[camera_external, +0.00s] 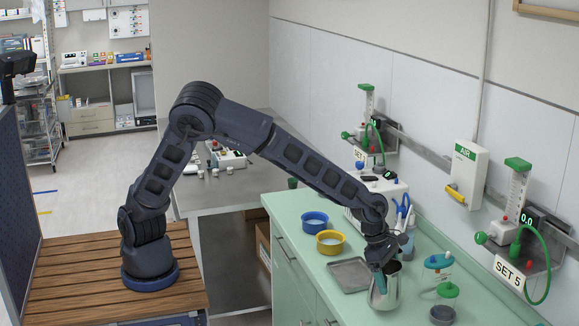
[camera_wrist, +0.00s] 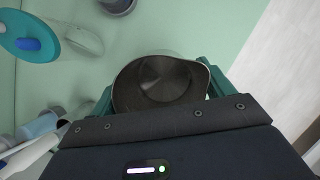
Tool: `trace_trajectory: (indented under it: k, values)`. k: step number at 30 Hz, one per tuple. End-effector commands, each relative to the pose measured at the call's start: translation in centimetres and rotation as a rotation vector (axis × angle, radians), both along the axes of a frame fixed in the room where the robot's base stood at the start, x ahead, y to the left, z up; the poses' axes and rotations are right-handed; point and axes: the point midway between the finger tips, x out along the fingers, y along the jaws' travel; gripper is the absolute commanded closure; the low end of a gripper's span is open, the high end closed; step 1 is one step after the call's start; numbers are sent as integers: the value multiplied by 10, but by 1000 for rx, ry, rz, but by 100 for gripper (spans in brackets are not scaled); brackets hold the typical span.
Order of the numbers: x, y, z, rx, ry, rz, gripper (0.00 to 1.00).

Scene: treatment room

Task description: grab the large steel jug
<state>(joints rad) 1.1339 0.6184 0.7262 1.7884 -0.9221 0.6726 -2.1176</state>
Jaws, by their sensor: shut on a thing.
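The large steel jug (camera_external: 387,290) stands upright on the green counter near its front right part. My gripper (camera_external: 380,280) is at the jug from above, with its fingers shut on it. In the wrist view the jug's round open mouth (camera_wrist: 160,82) and its spout at the right show between the two green fingers of my gripper (camera_wrist: 160,98). The jug's lower body is hidden in the wrist view. I cannot tell whether its base is clear of the counter.
A grey tray (camera_external: 349,275), a yellow bowl (camera_external: 330,243) and a blue bowl (camera_external: 314,222) lie left of the jug on the counter (camera_external: 290,208). Wall units are behind.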

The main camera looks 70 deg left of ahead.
Motion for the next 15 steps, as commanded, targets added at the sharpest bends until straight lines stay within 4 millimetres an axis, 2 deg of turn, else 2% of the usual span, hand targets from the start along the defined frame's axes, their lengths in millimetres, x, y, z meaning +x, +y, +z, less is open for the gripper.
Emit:
trace_trajectory:
  k: [15]
  values:
    - [0, 0, 61, -2, -2, 0, 57]
